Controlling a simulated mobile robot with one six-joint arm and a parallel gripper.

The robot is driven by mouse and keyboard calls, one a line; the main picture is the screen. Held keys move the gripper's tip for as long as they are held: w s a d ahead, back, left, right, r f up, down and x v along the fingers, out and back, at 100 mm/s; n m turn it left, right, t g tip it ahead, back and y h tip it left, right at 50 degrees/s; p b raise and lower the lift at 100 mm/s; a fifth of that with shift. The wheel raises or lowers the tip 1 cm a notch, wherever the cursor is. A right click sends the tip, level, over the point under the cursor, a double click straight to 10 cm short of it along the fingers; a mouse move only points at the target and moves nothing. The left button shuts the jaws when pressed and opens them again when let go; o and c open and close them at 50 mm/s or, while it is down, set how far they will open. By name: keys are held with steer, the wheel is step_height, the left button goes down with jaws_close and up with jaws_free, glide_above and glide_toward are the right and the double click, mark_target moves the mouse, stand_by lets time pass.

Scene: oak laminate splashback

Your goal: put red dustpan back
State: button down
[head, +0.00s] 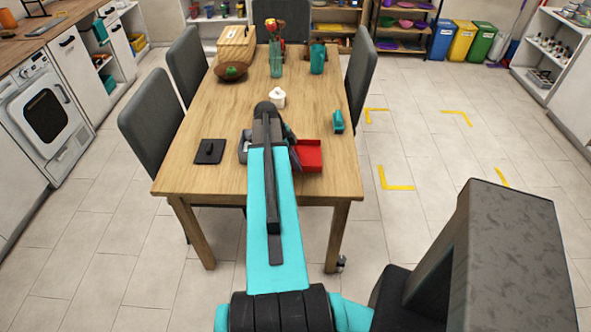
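The red dustpan (309,155) lies on the near part of the wooden table (205,125), right of my arm. Its right side shows as a shallow red pan, and its left side is hidden behind the arm. My arm reaches forward over the table's near edge. My gripper (268,150) is mostly hidden behind the arm links, with a grey part showing at the left and a dark part at the right. It is close to the dustpan, but I cannot tell whether they touch or whether the fingers are open.
A black square item (209,151) lies left of my arm. A teal object (338,122), a white lidded jar (278,98), a bowl (232,71) and glasses stand farther back. Grey chairs (152,124) flank the table. Yellow corner marks (396,187) lie on open floor at right.

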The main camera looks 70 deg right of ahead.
step_height(320, 180, down, 3)
steer(key=shift+r+b, duration=0.1)
steer(key=shift+b, duration=0.25)
steer(key=shift+w, duration=0.1)
steer(key=c, duration=2)
jaws_free()
steer(key=shift+b+v, duration=1.7)
steer(key=shift+v, duration=4.25)
